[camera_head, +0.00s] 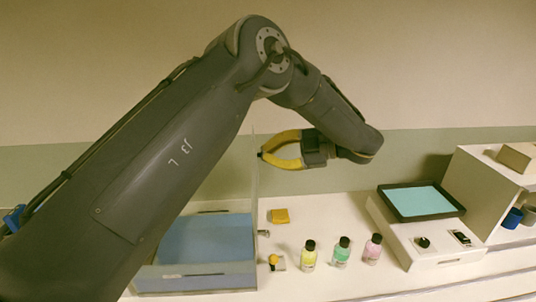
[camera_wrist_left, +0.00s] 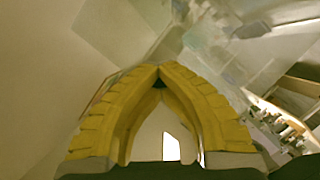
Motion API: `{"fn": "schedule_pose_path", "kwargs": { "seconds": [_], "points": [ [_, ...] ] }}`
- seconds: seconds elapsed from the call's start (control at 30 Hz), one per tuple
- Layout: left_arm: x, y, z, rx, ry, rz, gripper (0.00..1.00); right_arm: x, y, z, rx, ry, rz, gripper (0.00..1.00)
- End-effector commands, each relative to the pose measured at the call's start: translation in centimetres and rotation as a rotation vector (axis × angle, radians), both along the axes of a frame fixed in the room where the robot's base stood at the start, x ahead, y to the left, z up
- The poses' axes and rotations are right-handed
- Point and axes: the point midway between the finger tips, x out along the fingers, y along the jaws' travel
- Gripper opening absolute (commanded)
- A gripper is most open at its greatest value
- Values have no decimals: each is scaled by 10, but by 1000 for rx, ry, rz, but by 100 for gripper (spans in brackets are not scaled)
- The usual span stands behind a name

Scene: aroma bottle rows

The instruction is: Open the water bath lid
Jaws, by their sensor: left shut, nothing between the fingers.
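The water bath (camera_head: 190,283) is a clear box with blue water at the lower left, partly hidden behind my left arm. A thin transparent panel, seemingly its lid (camera_head: 254,185), stands nearly upright along the bath's right side. My left gripper (camera_head: 262,155) has yellow fingers, points left and is at the upper part of this panel, on its right side. I cannot tell whether it touches the panel. In the left wrist view the fingertips (camera_wrist_left: 160,70) meet with nothing between them. My right gripper is not in view.
Yellow, green and pink bottles (camera_head: 342,252) stand in a row right of the bath. A white device with a dark-framed teal tray (camera_head: 378,192) and a white shelf (camera_head: 490,195) stand at the right.

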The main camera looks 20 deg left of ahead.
Motion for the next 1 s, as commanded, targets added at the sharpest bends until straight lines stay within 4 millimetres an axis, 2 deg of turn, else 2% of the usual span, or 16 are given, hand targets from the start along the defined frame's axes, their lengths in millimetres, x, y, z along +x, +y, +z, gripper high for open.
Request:
{"fn": "schedule_pose_path", "kwargs": {
  "seconds": [0.13,0.53,0.83,1.0],
  "points": [
    [0,2,-5,0,10,0,0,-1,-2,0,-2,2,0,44],
    [0,1,-3,0,5,0,47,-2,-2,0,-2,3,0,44],
    [0,0,0,-1,3,0,48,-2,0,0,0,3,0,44],
    [0,0,15,-1,1,0,48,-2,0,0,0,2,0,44]
  ]
}}
